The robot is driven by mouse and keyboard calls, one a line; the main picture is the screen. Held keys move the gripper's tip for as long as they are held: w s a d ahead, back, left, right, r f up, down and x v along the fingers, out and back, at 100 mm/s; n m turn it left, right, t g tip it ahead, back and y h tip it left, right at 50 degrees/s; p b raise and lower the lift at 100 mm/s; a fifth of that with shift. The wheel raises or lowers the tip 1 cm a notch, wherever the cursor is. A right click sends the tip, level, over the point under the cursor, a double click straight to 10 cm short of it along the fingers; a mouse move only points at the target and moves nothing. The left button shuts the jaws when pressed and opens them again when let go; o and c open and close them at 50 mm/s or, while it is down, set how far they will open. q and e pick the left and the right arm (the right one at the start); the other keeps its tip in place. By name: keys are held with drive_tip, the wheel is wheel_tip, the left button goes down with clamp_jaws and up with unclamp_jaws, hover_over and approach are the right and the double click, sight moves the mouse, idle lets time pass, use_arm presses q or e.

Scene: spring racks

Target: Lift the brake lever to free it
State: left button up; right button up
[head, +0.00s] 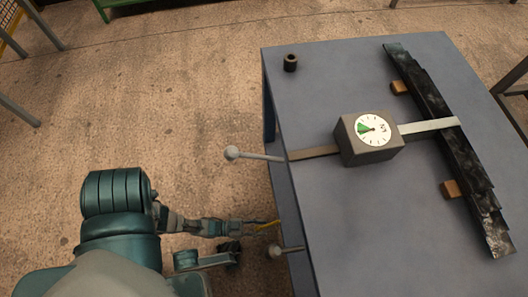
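Two levers stick out from the left side of a blue-grey table. The upper lever (258,156) is a light rod ending in a pale round knob. The lower lever (289,249) is a shorter rod with a grey knob, low beside the table's edge. I cannot tell which is the brake lever. My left gripper (248,236) is left of the lower lever, below the upper one in the picture. Its fingers point right, close to the lower knob; contact and finger opening are unclear. A thin yellow piece (268,225) shows near its tip. My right gripper is not in view.
The table (340,220) carries a box with a green-marked dial (372,130), joined by a flat bar to a dark leaf spring (450,150). Wooden blocks (450,189) touch the spring. A small dark cylinder (291,63) stands at the far left corner. Open floor lies left.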

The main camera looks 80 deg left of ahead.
use_arm(q)
drive_tip(key=shift+w+a+f, duration=0.1)
drive_tip(key=shift+w+f, duration=0.05)
drive_tip(key=shift+w, duration=0.4)
drive_tip(key=shift+d, duration=0.2)
drive_tip(key=c, duration=0.7)
clamp_jaws()
drive_tip(key=shift+s+a, duration=0.15)
